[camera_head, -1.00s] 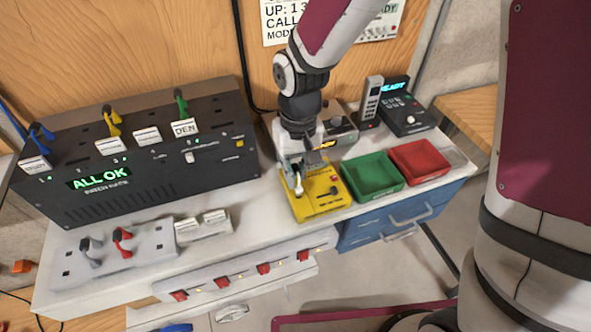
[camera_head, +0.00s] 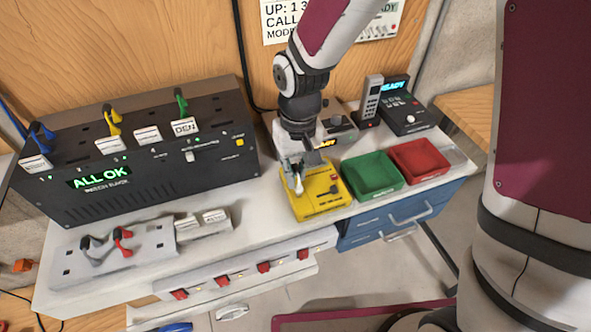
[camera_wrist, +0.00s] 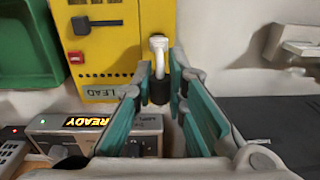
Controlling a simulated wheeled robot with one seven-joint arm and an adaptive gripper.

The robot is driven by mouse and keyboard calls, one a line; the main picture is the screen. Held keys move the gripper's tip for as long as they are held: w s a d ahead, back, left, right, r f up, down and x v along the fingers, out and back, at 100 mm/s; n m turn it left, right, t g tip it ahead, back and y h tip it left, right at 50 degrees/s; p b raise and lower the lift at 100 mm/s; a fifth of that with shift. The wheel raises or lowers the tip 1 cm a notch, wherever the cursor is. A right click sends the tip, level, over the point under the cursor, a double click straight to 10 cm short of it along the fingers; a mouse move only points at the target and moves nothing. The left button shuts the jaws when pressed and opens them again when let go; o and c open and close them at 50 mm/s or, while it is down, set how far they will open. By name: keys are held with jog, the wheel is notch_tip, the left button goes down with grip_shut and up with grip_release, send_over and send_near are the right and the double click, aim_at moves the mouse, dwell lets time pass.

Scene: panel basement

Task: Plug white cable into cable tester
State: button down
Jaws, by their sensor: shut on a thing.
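The yellow box (camera_head: 322,190) marked LEAD, which looks like the cable tester, lies on the bench. It has a red button and a dark slot, and also shows in the wrist view (camera_wrist: 101,30). My gripper (camera_head: 294,176) is at its left edge in the head view. In the wrist view my gripper (camera_wrist: 160,84) has its teal fingers closed around the dark body of the white cable's plug (camera_wrist: 158,48). The plug's bent white end stands out past the fingertips, beside or over the box edge. I cannot tell whether it touches the box.
A green tray (camera_head: 372,176) and a red tray (camera_head: 419,161) stand right of the yellow box. A device with an amber READY display (camera_wrist: 86,122) is behind it. A black panel (camera_head: 140,160) reading ALL OK and a grey plug plate (camera_head: 150,250) are left.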

jog(key=shift+f, duration=0.9)
dwell(2.2)
jog(key=c, duration=1.1)
grip_release()
jog(key=shift+r, duration=0.1)
jog(key=shift+r+p, duration=1.6)
jog(key=shift+r, duration=2.05)
